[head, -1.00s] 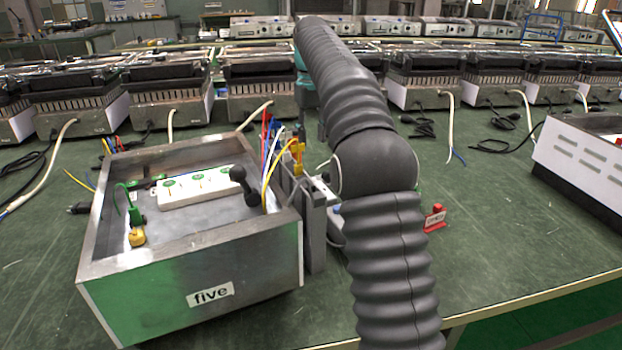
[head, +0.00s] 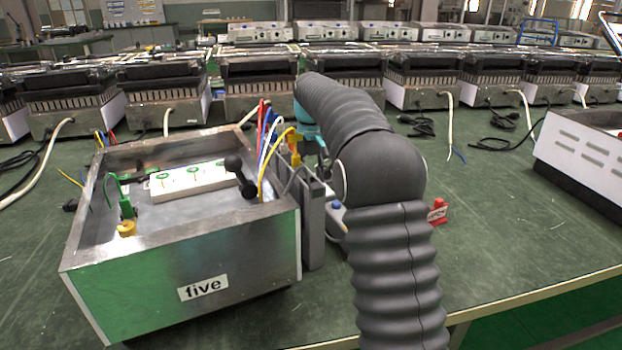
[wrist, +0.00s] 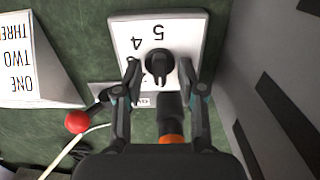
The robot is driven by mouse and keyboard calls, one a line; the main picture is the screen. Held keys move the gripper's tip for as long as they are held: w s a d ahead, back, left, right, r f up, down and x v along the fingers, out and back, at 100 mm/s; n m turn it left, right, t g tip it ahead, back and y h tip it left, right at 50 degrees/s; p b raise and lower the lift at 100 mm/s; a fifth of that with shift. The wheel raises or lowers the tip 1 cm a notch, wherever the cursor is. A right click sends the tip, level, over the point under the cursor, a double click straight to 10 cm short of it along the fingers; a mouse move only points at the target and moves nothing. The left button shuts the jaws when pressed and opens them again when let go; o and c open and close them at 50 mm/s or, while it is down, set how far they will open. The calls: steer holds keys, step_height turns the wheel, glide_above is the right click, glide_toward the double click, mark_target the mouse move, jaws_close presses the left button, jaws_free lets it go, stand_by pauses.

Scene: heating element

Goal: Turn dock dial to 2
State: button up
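The dock dial (wrist: 158,66) is a black knob with a raised grip ridge, on a white plate (wrist: 190,30) printed with numbers. The 5 and 4 are readable and appear upside down; other marks are partly covered by my fingers and the knob. My gripper (wrist: 159,75) is open, with one fingertip on each side of the knob. Small gaps seem to show between fingertips and knob; contact cannot be made out. In the head view my arm hides the dial and the gripper.
In the wrist view, a red ball lever (wrist: 77,121) and a panel reading ONE, TWO, THREE (wrist: 25,60) lie left; a grey slotted wall (wrist: 265,90) stands close right.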

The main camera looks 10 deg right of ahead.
jaws_close()
steer(key=shift+p, duration=0.4)
steer(key=shift+r+m, duration=0.1)
steer(key=shift+m, duration=0.3)
steer(key=shift+m+p, duration=1)
steer(key=shift+p, duration=0.25)
steer(key=shift+m+p, duration=0.45)
steer(key=shift+m, duration=1.75)
